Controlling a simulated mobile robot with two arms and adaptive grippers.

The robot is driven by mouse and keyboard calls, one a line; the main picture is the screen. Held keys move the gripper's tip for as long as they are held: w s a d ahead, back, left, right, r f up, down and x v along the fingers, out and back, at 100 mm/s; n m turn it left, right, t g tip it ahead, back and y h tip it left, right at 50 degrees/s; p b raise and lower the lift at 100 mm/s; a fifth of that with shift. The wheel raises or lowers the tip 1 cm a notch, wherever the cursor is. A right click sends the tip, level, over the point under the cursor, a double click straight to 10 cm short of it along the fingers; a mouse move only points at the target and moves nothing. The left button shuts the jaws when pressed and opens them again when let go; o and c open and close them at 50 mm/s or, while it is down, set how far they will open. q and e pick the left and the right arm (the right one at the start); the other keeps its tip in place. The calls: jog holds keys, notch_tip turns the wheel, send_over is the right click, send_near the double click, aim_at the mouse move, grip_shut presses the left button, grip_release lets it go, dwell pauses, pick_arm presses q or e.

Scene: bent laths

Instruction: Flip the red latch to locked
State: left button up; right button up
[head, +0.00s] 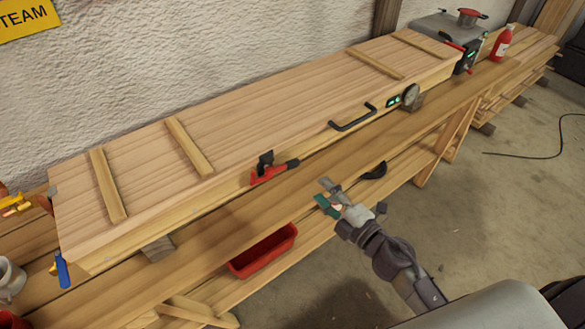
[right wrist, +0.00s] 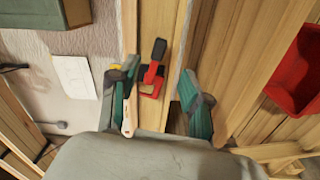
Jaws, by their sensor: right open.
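The red latch (head: 268,174) sits on the front edge of the long wooden box (head: 250,110), left of the black handle. It has a black upright part, and its red lever points right to a dark tip. My right gripper (head: 327,195) is open and empty, in front of the box and to the right of the latch, apart from it. In the right wrist view, the latch (right wrist: 150,74) shows beyond and between the spread fingers (right wrist: 157,98). Whether it is locked I cannot tell. My left gripper is out of view.
A black bar handle (head: 352,118) and a round grey part (head: 411,97) are along the box front. A red tray (head: 263,251) sits on the lower shelf. A blue clamp (head: 62,270) is at the left end, a red bottle (head: 502,43) at the far right. The floor in front is open.

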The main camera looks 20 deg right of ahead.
aim_at(296, 166)
jog(key=p+x, duration=0.1)
jog(key=x, duration=0.4)
jog(key=shift+w+a+r, duration=0.1)
jog(key=shift+w+r, duration=0.1)
jog(key=shift+w, duration=0.2)
jog(key=x, duration=0.5)
jog(key=shift+w+a+f+p, duration=0.1)
jog(key=shift+w+f+p, duration=0.1)
jog(key=shift+p, duration=0.15)
jog(key=shift+w+a, duration=0.1)
jog(key=shift+w, duration=0.1)
jog(key=shift+w+a, duration=0.1)
jog(key=shift+w, duration=0.05)
grip_shut()
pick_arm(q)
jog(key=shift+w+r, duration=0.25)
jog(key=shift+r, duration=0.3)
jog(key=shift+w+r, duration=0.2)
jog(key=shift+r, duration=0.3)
